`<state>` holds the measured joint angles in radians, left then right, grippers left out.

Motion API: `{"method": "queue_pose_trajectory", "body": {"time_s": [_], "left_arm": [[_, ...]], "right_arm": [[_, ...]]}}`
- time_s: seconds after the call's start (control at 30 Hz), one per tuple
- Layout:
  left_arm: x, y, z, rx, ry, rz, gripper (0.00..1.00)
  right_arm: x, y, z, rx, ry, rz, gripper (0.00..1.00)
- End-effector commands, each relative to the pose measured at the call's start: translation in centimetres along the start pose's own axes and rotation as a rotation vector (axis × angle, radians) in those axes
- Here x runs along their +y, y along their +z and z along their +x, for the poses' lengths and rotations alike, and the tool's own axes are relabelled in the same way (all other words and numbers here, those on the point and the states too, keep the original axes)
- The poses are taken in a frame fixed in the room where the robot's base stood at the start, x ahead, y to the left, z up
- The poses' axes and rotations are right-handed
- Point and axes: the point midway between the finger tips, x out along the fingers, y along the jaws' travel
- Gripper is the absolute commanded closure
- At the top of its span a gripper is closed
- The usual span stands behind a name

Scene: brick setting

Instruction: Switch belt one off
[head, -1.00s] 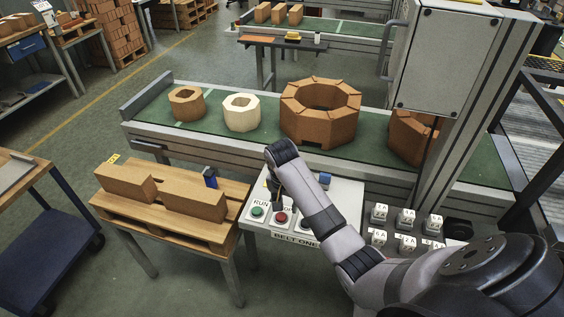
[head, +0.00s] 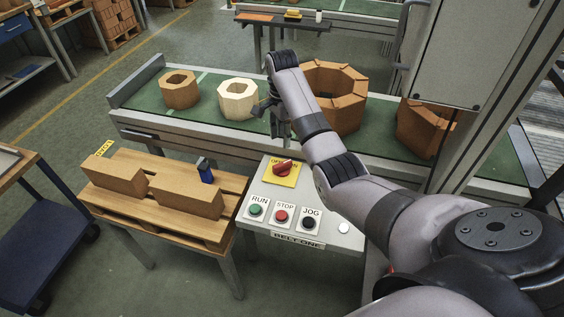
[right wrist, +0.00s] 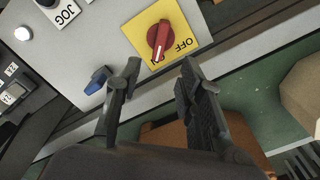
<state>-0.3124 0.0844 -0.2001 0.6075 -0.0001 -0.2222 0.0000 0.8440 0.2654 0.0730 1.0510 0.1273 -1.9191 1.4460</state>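The belt one panel (head: 250,232) stands in front of the conveyor. Its red rotary switch (head: 284,168) sits on a yellow plate; it also shows in the right wrist view (right wrist: 160,40). Its white line points toward lettering partly covered by the knob, seemingly ON, with OFF beside it. Below are a green RUN button (head: 256,209), a red STOP button (head: 281,215) and a black JOG button (head: 309,222). My right gripper (head: 273,118) is open and empty, beyond the switch toward the belt. In the wrist view its fingers (right wrist: 160,72) point toward the switch, apart from it. My left gripper is out of view.
The green conveyor (head: 205,128) carries brown and cream brick rings. A pallet table (head: 165,208) with bricks stands left of the panel. A blue piece (right wrist: 97,80) lies at the panel edge near one finger. A grey cabinet (head: 440,50) rises at the right.

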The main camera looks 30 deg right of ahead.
Motion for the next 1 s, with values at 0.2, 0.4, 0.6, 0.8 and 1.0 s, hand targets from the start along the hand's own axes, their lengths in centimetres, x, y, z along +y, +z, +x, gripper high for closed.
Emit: {"method": "queue_pose_trajectory", "body": {"time_s": [0.2, 0.4, 0.6, 0.8, 1.0], "left_arm": [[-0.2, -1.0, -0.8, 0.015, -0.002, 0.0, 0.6], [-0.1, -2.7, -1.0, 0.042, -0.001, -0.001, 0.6], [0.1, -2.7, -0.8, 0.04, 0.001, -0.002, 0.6], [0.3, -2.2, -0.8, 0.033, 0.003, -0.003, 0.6], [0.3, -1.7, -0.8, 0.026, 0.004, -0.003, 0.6]], "right_arm": [[0.1, 0.0, 4.8, -0.001, 0.004, 0.0, 0.65], [0.1, 0.0, 8.6, 0.001, 0.002, -0.001, 0.65], [0.0, 0.0, 10.7, 0.0, -0.001, -0.001, 0.65], [-0.1, 0.0, 11.2, 0.0, -0.002, -0.001, 0.65], [-0.1, 0.0, 11.2, 0.0, -0.002, -0.001, 0.67]]}}
